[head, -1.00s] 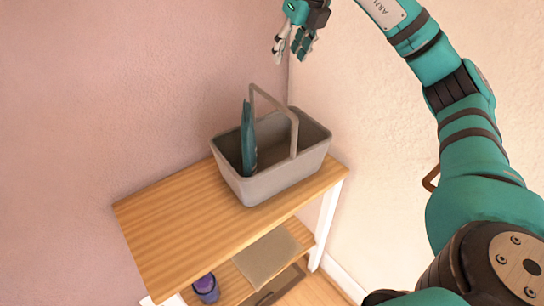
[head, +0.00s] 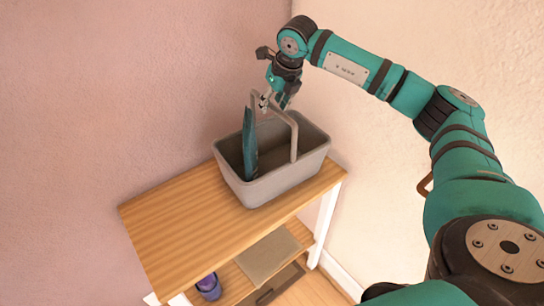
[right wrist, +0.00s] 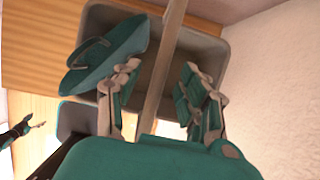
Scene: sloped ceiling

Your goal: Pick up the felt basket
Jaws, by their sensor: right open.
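The grey felt basket (head: 270,185) stands upright on the wooden top of a shelf unit, its grey handle (head: 293,140) raised. A flat teal flip-flop (head: 249,145) stands in it, leaning on the left side. My right gripper (head: 270,102) is open at the top of the handle. In the right wrist view, the handle (right wrist: 165,65) runs between the open fingers of the right gripper (right wrist: 160,80), not clamped. The flip-flop (right wrist: 105,52) lies close by the left finger. What looks like my left gripper (right wrist: 35,125) shows small at the left edge; its jaws are unclear.
The shelf unit's wooden top (head: 180,220) is bare left of the basket. Its lower shelf holds a purple item (head: 208,285) and a flat beige piece (head: 262,255). Walls stand close behind and to the right of the unit.

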